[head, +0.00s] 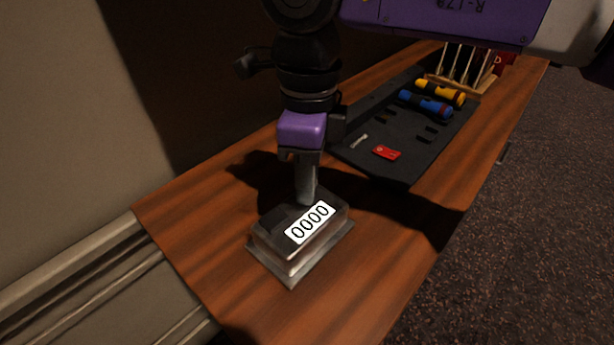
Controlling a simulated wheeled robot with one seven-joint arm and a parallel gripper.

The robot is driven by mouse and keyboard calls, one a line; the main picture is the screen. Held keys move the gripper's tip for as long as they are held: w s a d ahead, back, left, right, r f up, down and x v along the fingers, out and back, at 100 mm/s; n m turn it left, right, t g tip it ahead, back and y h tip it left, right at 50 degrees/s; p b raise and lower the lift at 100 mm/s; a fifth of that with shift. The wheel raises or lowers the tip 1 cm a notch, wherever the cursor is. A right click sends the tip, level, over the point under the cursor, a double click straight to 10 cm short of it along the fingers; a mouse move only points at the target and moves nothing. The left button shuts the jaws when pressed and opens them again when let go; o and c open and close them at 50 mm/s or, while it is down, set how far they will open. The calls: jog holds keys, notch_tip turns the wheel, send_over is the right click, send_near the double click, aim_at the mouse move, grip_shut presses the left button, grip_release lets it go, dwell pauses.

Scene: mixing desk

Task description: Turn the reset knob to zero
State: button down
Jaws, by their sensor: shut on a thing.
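A small metal counter box (276,249) sits on a wider base plate near the left end of the wooden desk. Its white display (310,223) reads 0000. My gripper (307,198) points straight down at the far side of the box, behind the display. Its fingers are shut on the reset knob, which they hide from this view. The knob's angle cannot be seen.
A dark tray (404,160) lies behind to the right, holding a red tool (386,153), a blue flashlight (425,104) and a yellow one (440,92). A wooden rack (462,82) stands farther back. A wall (70,120) borders the desk's left. The desk front (330,300) is clear.

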jog(key=m, duration=0.4)
jog(key=shift+m, duration=0.3)
jog(key=shift+m+b, duration=0.5)
jog(key=shift+m, duration=1.5)
jog(key=c, duration=1.3)
grip_release()
jog(key=shift+r, duration=0.1)
jog(key=shift+w+d+r+p, duration=0.1)
jog(key=shift+r+p, duration=0.2)
jog(key=shift+r, duration=1.6)
jog(key=shift+d+r+p, duration=0.1)
jog(key=shift+r+p, duration=0.2)
jog(key=shift+r, duration=1.6)
